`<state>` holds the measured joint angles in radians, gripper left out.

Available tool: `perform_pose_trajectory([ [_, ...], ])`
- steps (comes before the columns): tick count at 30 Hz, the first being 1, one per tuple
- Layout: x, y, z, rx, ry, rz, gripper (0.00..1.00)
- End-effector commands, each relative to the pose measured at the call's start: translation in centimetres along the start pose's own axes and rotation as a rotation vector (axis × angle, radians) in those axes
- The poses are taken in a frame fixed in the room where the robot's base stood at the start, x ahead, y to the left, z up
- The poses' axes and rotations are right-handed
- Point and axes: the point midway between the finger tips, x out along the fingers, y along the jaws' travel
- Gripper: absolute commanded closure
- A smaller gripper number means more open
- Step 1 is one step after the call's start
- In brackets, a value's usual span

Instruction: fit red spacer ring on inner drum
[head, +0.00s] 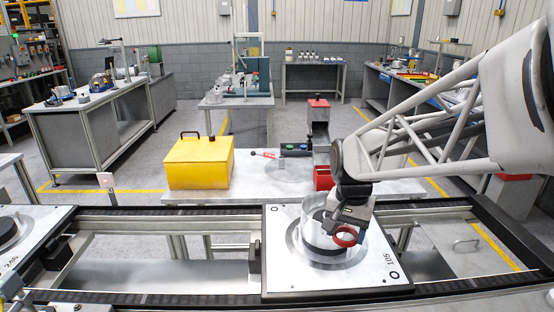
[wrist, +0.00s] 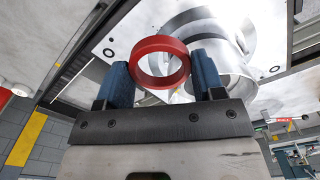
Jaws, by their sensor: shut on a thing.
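The red spacer ring (head: 346,228) is held between the fingers of my gripper (head: 342,226), in front of and right of the silver drum's upper part in the head view. In the wrist view the ring (wrist: 183,68) sits between the two blue fingers (wrist: 160,78), its open face towards the camera. The silver drum (head: 312,212) stands upright on the pallet marked 105 (head: 285,272); it also shows behind the ring in the wrist view (wrist: 236,74). My gripper hides part of the drum's top, and I cannot make out the inner drum separately. I cannot tell whether ring and drum touch.
The pallet rests on the conveyor rails (head: 150,222). Another pallet (head: 45,222) with a dark round part is at the left. Behind, a table (head: 245,188) carries a yellow box (head: 200,165), a red bin (head: 323,178) and small parts. Bare pallet shows around the drum.

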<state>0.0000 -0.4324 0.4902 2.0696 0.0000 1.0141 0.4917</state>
Motion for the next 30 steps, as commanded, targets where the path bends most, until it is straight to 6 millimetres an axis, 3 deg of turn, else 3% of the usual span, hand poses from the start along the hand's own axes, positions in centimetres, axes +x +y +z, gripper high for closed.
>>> perform_pose_trajectory([
  [8, 0.3, -1.2, -2.2, 0.0, -0.001, 0.0, 0.6],
  [30, 1.3, -6.1, -11.4, 0.0, -0.001, 0.0, 0.6],
])
